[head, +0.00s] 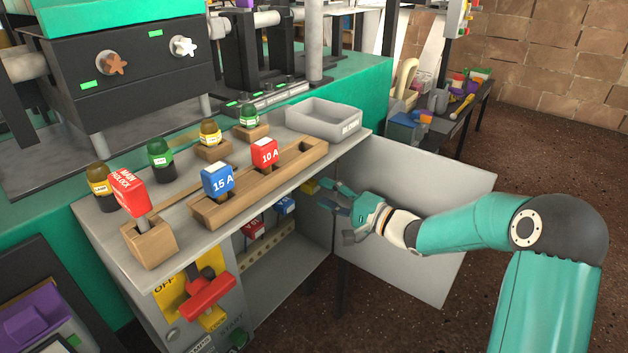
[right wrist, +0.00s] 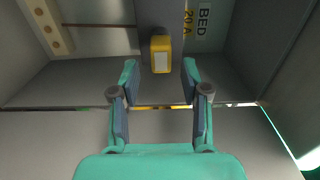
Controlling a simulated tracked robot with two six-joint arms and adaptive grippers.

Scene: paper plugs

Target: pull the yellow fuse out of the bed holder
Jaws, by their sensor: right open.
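The yellow fuse (right wrist: 161,55) is a small block with a pale label, in the right wrist view at upper middle. It sits at the inner wall of the cabinet, beside a label (right wrist: 197,22) reading "BED" and "20 A". In the head view only a small part of the yellow fuse (head: 311,187) shows under the worktop edge. My right gripper (head: 330,195) is open and empty at the cabinet opening. In the right wrist view its fingertips (right wrist: 160,76) point at the fuse, one to each side and apart from it. The holder is mostly hidden.
A red fuse (head: 253,229) and a blue fuse (head: 286,205) sit inside the cabinet. The open grey door (head: 420,190) stands right of my right gripper. Above, the worktop carries a wooden rack (head: 290,175) with blue 15 A and red 10 A plugs, and a grey tray (head: 322,121).

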